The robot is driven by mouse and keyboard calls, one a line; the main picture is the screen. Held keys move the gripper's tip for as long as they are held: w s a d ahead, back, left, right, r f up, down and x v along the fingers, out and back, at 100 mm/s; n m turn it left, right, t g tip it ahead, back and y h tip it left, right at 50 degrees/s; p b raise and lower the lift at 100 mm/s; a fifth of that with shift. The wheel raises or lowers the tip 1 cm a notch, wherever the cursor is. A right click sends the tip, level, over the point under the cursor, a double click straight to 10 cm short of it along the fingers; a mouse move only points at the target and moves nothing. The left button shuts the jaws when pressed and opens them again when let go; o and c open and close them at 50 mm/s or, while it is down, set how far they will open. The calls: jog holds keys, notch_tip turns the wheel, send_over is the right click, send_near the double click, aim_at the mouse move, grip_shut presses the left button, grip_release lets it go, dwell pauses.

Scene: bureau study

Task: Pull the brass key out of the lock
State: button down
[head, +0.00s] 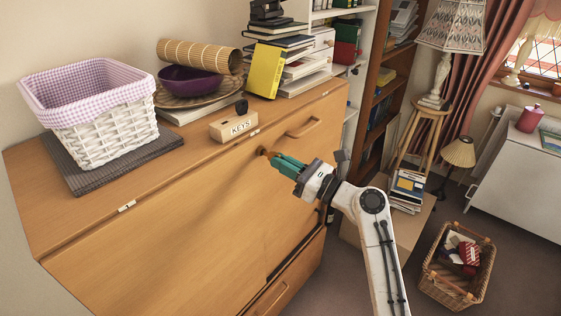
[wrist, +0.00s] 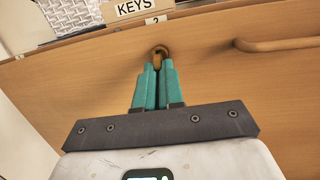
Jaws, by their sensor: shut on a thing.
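The brass key (wrist: 158,58) shows in the wrist view between the tips of my gripper (wrist: 157,70). Its round head stands at the front face of the wooden bureau (wrist: 90,75). In the head view my gripper (head: 272,158) reaches in from the right, its green fingers shut on the key's head, which shows as a small brown shape (head: 262,151) at the bureau front. The fingers hide most of the key. The lock lies behind the key, and I cannot tell how deep the key sits in it.
A wooden block marked KEYS (head: 234,126) stands on the bureau top above the key. A wooden bar handle (head: 304,128) is right of my gripper. A white basket (head: 105,130), a purple bowl (head: 190,81) and books (head: 264,70) also stand on top.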

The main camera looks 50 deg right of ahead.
jog(key=shift+v, duration=2.45)
